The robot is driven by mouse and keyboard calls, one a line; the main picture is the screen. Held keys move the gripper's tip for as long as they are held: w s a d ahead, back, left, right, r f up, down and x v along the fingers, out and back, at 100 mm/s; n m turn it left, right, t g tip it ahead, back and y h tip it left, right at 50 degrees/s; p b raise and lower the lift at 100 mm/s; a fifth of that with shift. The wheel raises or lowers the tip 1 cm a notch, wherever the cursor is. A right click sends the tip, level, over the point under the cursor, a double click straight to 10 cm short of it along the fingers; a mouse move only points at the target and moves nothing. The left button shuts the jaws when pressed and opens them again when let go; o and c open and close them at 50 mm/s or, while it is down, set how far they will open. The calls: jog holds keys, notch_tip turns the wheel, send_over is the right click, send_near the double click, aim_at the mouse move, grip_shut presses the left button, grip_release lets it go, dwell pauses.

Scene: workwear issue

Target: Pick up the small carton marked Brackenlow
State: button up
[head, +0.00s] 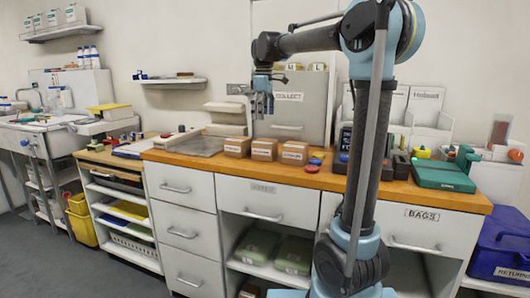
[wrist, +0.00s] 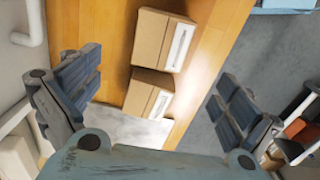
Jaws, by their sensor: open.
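Three small brown cartons with white front labels stand in a row on the wooden counter: a left one (head: 237,147), a middle one (head: 264,150) and a right one (head: 294,153). The labels are too small to read, so I cannot tell which is marked Brackenlow. My gripper (head: 262,104) is open and empty above the row, roughly over the middle carton. In the wrist view two cartons show, an upper one (wrist: 155,36) and a lower one (wrist: 143,93). The lower one lies between the spread fingers (wrist: 155,82), farther down and not touched.
A grey plate (head: 196,146) lies left of the cartons. A grey cabinet marked COLLECT (head: 290,108) stands close behind them. Red and blue small items (head: 314,164) lie to the right. The counter's front edge (head: 300,180) is clear.

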aim_at(265, 141)
notch_tip(265, 141, down, 8)
jog(key=shift+f, duration=0.1)
jog(key=shift+s+d+f, duration=0.1)
jog(key=shift+d+f, duration=0.05)
jog(key=shift+f, duration=1.25)
jog(key=shift+s+d+f, duration=0.1)
jog(key=shift+d+f, duration=0.05)
jog(key=shift+f, duration=1.25)
jog(key=c, duration=1.3)
